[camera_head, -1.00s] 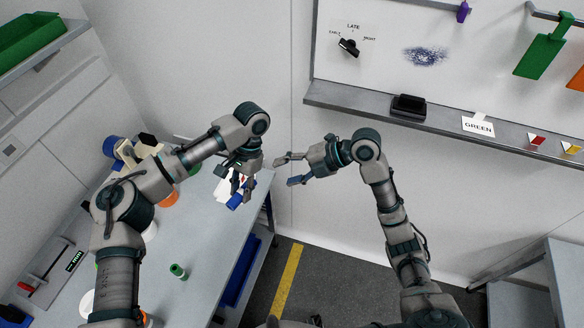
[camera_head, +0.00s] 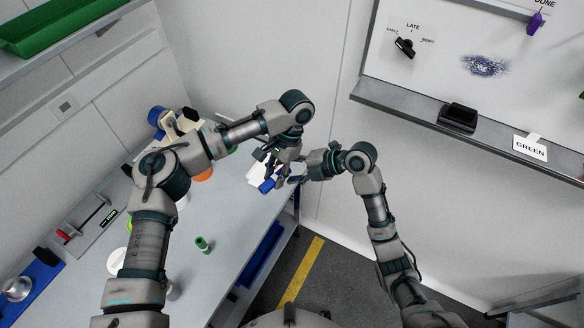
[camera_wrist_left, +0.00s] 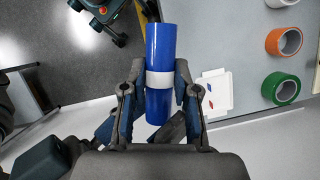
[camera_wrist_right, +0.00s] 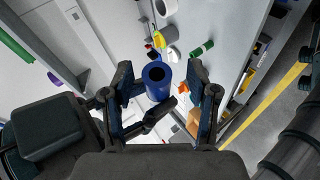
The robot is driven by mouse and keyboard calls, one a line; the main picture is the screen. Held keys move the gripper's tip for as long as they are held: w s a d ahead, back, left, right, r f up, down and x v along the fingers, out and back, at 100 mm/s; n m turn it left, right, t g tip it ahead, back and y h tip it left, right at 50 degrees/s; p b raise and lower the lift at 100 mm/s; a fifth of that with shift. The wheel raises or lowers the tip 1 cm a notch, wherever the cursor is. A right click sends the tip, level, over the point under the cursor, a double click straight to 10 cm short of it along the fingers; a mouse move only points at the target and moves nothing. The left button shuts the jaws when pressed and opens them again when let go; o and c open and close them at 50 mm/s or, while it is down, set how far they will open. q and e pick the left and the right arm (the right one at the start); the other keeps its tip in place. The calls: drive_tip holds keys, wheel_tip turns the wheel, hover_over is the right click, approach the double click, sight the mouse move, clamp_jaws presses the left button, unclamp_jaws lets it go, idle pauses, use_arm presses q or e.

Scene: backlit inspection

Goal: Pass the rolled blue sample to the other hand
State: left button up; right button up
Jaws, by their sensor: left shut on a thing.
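The rolled blue sample (camera_wrist_left: 162,50) is a blue cylinder with a white band. My left gripper (camera_wrist_left: 160,88) is shut on it around the band. In the head view, the sample (camera_head: 266,186) hangs just beyond the near right edge of the bench top or over it; I cannot tell which. My right gripper (camera_head: 301,172) is close beside my left gripper. In the right wrist view, the sample's hollow end (camera_wrist_right: 155,73) shows between the spread fingers of my right gripper (camera_wrist_right: 160,80), which is open. A dark left finger crosses just below it.
A wall board with a ledge (camera_head: 400,103) stands behind my right arm. Floor with a yellow stripe (camera_head: 303,268) lies right of the bench.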

clamp_jaws()
use_arm(q)
drive_tip(key=o, duration=1)
